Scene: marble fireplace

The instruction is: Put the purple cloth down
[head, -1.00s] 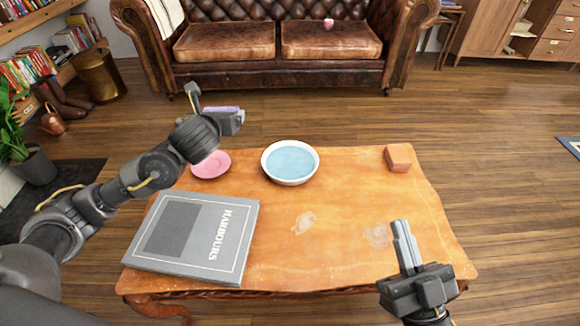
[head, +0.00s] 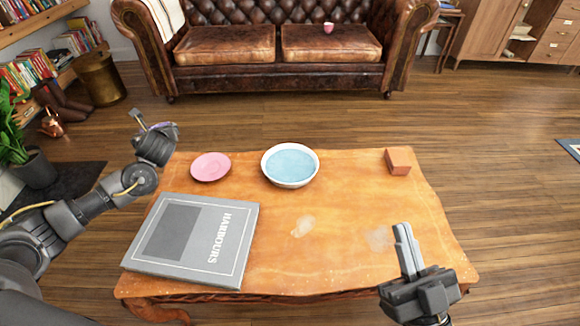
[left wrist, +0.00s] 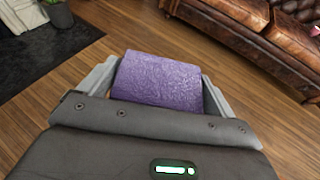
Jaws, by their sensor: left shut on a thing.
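The purple cloth (left wrist: 157,78) sits between the two fingers of my left gripper (left wrist: 160,84) in the left wrist view, with wooden floor below and beyond it. In the head view my left gripper (head: 163,127) is up past the table's far left corner, shut on the cloth. Only a small purple edge shows there; the rest is hidden by the gripper. My right gripper (head: 405,250) is over the table's front right part, its fingers together and nothing seen between them.
The wooden table (head: 340,255) bears a grey book (head: 190,240), a pink plate (head: 210,167), a white bowl (head: 290,165) with a blue inside and a reddish block (head: 398,161). Pale smudges mark the tabletop. A leather sofa (head: 278,45) stands behind. The table's middle and right are mostly clear.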

